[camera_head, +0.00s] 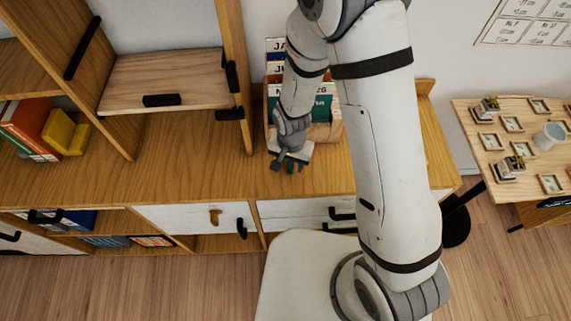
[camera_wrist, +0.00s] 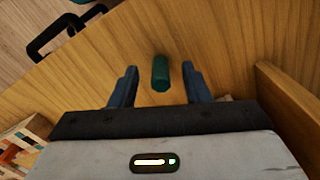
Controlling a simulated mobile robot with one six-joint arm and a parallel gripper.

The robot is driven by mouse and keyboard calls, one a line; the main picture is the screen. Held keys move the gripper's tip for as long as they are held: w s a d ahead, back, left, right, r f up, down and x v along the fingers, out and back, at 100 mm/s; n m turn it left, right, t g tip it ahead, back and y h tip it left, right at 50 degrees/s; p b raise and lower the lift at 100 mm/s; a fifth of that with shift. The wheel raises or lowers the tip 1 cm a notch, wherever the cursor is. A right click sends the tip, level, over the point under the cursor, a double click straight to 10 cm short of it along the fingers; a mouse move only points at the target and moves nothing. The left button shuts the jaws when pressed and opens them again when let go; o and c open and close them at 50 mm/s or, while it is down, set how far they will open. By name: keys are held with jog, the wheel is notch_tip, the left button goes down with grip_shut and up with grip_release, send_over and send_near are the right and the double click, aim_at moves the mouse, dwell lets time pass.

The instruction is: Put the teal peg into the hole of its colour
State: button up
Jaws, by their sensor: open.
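The teal peg (camera_wrist: 160,74) shows in the wrist view, on the wood surface between the two dark fingers. My gripper (camera_wrist: 161,86) is open around it, with clear space on both sides, and neither finger touches the peg. In the head view my gripper (camera_head: 289,162) is low over the cabinet top, in front of a box of dividers. There the fingertips are small and I cannot tell the peg from them. I cannot make out a teal hole in either view.
A wooden box with lettered dividers (camera_head: 322,107) stands right behind my gripper. Beside it on the left is a shelf upright (camera_head: 233,60). The cabinet top (camera_head: 190,165) is clear to the left. A side table (camera_head: 468,110) with small frames and plants stands at right.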

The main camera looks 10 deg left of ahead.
jog(key=shift+f, duration=0.15)
jog(key=shift+c, duration=0.3)
grip_shut()
dwell(0.3)
